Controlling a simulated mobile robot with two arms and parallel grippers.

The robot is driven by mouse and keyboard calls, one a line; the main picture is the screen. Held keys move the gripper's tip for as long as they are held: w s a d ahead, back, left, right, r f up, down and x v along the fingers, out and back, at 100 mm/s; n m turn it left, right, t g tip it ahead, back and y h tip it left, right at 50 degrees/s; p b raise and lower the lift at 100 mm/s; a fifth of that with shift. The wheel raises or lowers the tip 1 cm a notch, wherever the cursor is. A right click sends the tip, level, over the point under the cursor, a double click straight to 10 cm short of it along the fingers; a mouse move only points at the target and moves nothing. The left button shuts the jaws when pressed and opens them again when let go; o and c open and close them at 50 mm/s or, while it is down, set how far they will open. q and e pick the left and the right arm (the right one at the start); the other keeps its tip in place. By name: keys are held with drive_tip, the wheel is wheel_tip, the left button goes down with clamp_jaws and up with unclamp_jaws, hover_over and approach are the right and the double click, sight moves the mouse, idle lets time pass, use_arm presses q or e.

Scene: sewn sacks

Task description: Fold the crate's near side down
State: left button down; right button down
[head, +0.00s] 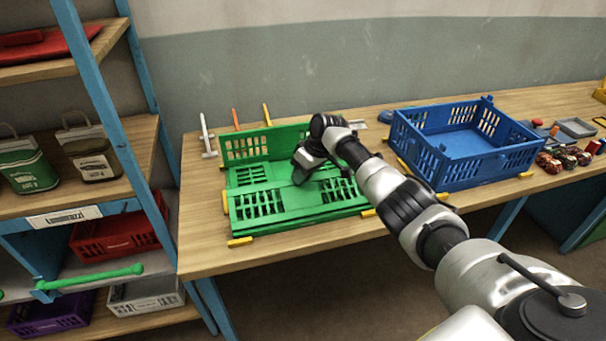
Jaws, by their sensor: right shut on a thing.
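The green crate (262,200) sits on the wooden bench left of centre. Its far side (265,143) stands upright. Slotted green panels lie low inside it, and its near side (300,212) shows at the front; I cannot tell exactly how far it leans. My right gripper (300,176) reaches in from the right and is shut on the crate's near side, around the middle of its upper edge. The gripper and wrist hide the contact and part of the crate's right side. My left gripper is out of view.
A blue crate (462,176) with raised sides stands to the right on the bench. Yellow blocks (240,242) lie around the green crate. Several small sacks (566,158) lie at the far right. A blue-framed shelf (110,100) stands left. Bare bench (205,250) shows at front left.

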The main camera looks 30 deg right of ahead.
drive_tip(key=shift+w+f+b, duration=0.55)
drive_tip(key=shift+f+b, duration=0.2)
drive_tip(key=c, duration=1.8)
unclamp_jaws()
drive_tip(key=shift+w+d+r, duration=0.1)
drive_tip(key=shift+w+r, duration=0.05)
drive_tip(key=shift+c, duration=0.2)
drive_tip(key=o, duration=0.5)
drive_tip(key=shift+w+f, duration=0.2)
drive_tip(key=shift+c, duration=0.2)
drive_tip(key=shift+o, duration=0.4)
drive_tip(key=shift+s+r, duration=0.2)
drive_tip(key=shift+s, duration=0.05)
drive_tip(key=b+v, duration=0.1)
drive_tip(key=v, duration=0.9)
drive_tip(key=shift+d+r, duration=0.15)
drive_tip(key=shift+r, duration=0.15)
drive_tip(key=shift+s, duration=0.1)
